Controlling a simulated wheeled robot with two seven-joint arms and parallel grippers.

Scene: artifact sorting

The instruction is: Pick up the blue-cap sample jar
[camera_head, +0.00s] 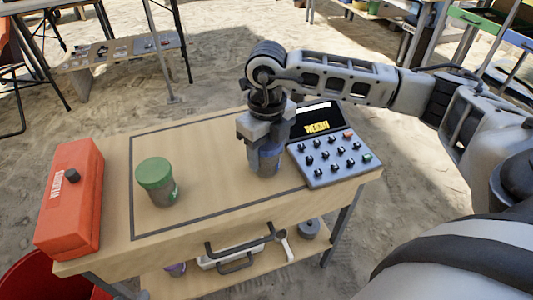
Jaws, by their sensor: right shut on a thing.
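The blue-cap sample jar (268,161) is near the right side of the marked rectangle on the wooden table (222,150). My right gripper (264,150) points down from above and is shut on this jar. The fingers and gripper body hide the jar's upper part, and I cannot tell whether its base touches the table. A second jar with a green cap (155,172) stands upright to the left inside the rectangle. My left gripper is not in view.
A grey weighing device (335,160) with knobs and a display is close to the right of the gripper. A red-orange box (72,200) sits at the table's left end. A lower shelf (220,275) holds tools. The table between the jars is clear.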

